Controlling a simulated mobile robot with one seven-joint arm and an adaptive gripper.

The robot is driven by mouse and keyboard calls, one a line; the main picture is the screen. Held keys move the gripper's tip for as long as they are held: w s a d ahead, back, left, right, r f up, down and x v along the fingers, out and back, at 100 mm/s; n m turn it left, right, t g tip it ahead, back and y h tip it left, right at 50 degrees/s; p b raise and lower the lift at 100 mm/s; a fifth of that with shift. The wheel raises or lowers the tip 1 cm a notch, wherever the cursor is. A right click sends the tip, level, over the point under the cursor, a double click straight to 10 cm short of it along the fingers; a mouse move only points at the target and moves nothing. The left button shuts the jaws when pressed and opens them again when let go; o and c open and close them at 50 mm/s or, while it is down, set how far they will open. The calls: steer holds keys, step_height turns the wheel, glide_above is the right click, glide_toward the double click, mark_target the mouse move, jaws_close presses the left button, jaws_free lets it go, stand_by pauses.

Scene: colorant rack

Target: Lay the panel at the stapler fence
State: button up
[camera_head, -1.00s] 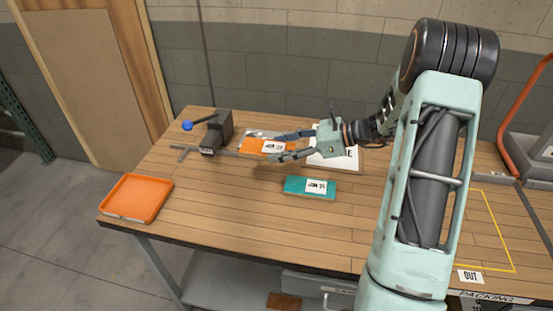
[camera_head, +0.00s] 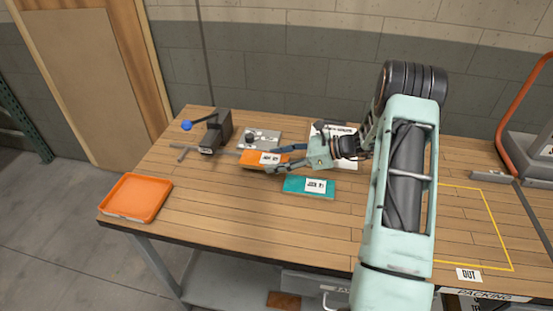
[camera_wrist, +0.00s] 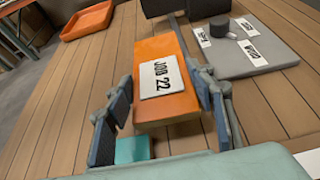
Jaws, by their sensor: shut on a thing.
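An orange panel with a white "JOB 22" label lies flat between the fingers of my gripper (camera_head: 280,158), and the panel (camera_head: 250,156) also shows in the wrist view (camera_wrist: 155,50). My gripper is shut on its near end, one finger along each side. Whether the panel touches the table or is slightly raised, I cannot tell. The stapler (camera_head: 217,128) is a dark grey block with a blue-knobbed lever, left of the panel. A thin grey bar, seemingly the fence (camera_head: 228,152), runs from the stapler's base toward the panel. The panel's far end is close to it.
A teal panel (camera_head: 296,184) lies just in front of my gripper. A grey plate (camera_head: 262,134) with a knob and labels lies behind the orange panel. An orange tray (camera_head: 135,197) sits at the left table corner. Bare table lies between tray and teal panel.

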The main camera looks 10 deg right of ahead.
steer(key=shift+f, duration=0.1)
steer(key=shift+f+b, duration=0.4)
steer(key=shift+b, duration=0.05)
steer(key=o, duration=1.2)
steer(key=shift+r, duration=0.15)
steer(key=shift+r+p, duration=0.25)
steer(key=shift+p, duration=0.1)
steer(key=shift+d+r, duration=0.2)
steer(key=shift+r, duration=0.1)
steer(key=b+v, duration=0.1)
steer(key=v, duration=1)
steer(key=shift+s+d, duration=0.2)
steer(key=shift+d, duration=0.05)
